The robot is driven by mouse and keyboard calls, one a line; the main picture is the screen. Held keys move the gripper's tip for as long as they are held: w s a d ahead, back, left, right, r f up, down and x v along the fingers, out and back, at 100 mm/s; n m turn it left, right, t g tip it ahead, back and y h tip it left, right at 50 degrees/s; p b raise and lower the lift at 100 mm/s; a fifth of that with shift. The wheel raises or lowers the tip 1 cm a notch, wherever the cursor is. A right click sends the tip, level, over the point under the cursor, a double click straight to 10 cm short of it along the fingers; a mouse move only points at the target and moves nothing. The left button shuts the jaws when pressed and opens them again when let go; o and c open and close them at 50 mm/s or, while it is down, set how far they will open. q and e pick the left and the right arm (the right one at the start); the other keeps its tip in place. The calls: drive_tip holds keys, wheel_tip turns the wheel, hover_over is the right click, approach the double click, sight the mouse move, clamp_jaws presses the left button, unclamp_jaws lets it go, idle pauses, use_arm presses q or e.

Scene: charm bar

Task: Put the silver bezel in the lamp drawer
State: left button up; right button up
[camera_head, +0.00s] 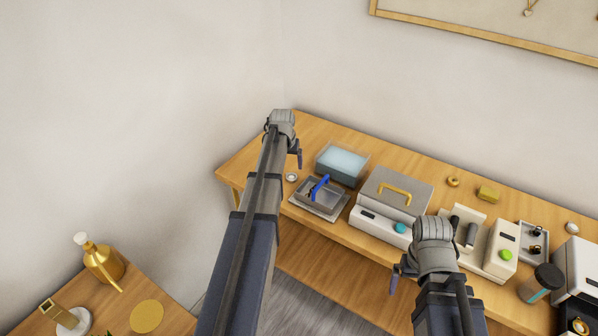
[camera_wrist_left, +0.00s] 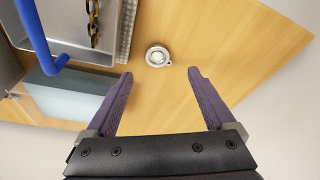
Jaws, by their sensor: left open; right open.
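A small round silver bezel (camera_head: 291,177) lies on the wooden table, left of a grey tray. It also shows in the left wrist view (camera_wrist_left: 157,56), flat, with a pale centre and a small loop at its edge. My left gripper (camera_head: 285,150) hangs over the table's left end. In the wrist view, its two dark fingers (camera_wrist_left: 160,76) are open and empty, with the bezel beyond and between their tips. My right gripper (camera_head: 408,275) is open at the table's front edge, its fingers partly hidden. No open drawer shows; I cannot tell which unit holds the lamp drawer.
The grey tray (camera_head: 337,211) has a blue handle; a chain shows inside it in the wrist view. A water-filled tub (camera_head: 341,164) stands behind. To the right are a white machine (camera_head: 368,224) with a grey lid, a green-button unit (camera_head: 498,248) and a dark-lidded cup (camera_head: 540,283).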

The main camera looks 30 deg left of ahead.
sight(292, 178)
use_arm(q)
drive_tip(key=b+x, duration=0.7)
drive_tip(key=x, duration=0.1)
drive_tip(key=shift+w+d+b, duration=0.15)
drive_tip(key=shift+d+b, duration=0.1)
drive_tip(key=shift+b, duration=0.15)
drive_tip(key=shift+r, duration=0.1)
drive_tip(key=shift+c, duration=0.2)
clamp_jaws()
idle(0.6)
